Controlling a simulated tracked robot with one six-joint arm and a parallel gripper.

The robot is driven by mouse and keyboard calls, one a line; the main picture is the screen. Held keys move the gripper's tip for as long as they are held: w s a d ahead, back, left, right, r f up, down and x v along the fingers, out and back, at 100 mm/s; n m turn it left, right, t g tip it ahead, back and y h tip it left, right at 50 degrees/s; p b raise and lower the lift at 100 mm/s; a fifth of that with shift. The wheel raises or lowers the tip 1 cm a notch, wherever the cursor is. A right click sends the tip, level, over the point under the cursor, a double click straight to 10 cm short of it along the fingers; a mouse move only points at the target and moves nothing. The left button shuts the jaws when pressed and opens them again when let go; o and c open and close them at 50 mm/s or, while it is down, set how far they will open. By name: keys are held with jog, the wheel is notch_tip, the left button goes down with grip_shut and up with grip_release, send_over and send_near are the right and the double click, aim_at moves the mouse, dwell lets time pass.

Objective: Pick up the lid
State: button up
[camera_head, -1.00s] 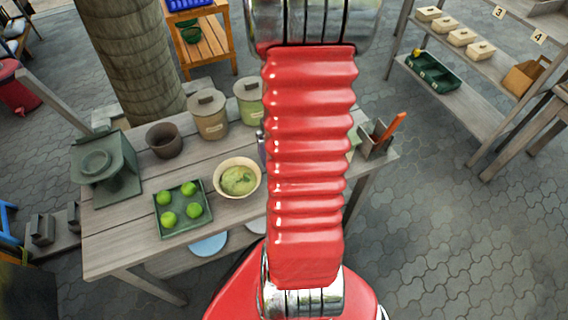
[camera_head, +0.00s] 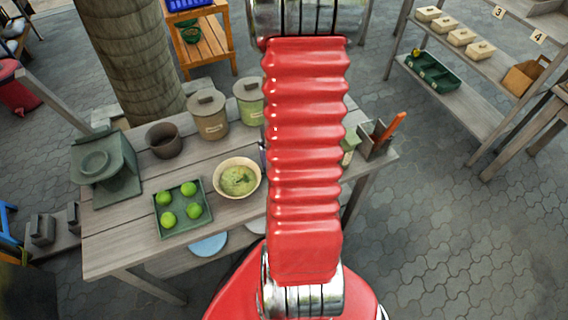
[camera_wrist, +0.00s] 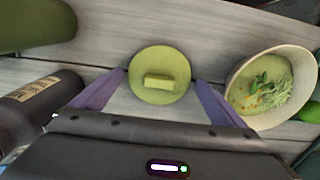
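A round yellow-green lid (camera_wrist: 143,88) with a raised rectangular knob (camera_wrist: 161,82) shows from above in the middle of the wrist view. My gripper (camera_wrist: 157,80) is open, with one purple finger on each side of the lid. The fingers look apart from the knob, but I cannot tell how high they are above the lid. What lies under the lid is hidden. In the head view my arm covers the gripper and most of that area. A pale green jar (camera_head: 349,148) shows partly at the arm's right edge.
A bowl of green soup (camera_wrist: 272,88) is close right of the lid. A dark labelled bottle (camera_wrist: 42,100) lies in view at left. On the wooden table (camera_head: 125,248) stand a tray of green fruit (camera_head: 181,236), two lidded canisters (camera_head: 209,120) (camera_head: 249,105) and a brown pot (camera_head: 163,140).

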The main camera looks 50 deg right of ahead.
jog(key=c, duration=0.9)
jog(key=shift+r, duration=0.15)
notch_tip(320, 180, up, 10)
dwell(0.3)
jog(key=shift+w, duration=0.1)
dwell(0.4)
jog(key=w+a+n, duration=0.2)
jog(key=w+a, duration=0.3)
jog(key=w, duration=0.4)
jog(key=w+a+n, duration=0.1)
jog(key=w+a, duration=0.3)
jog(key=w, duration=0.5)
jog(key=w+a+n, duration=0.1)
jog(key=w+a, duration=0.4)
jog(key=a, duration=0.2)
jog(key=w+a+r+n, duration=0.1)
jog(key=w+a+n, duration=0.1)
jog(key=w+a, duration=0.4)
jog(key=shift+a, duration=1.25)
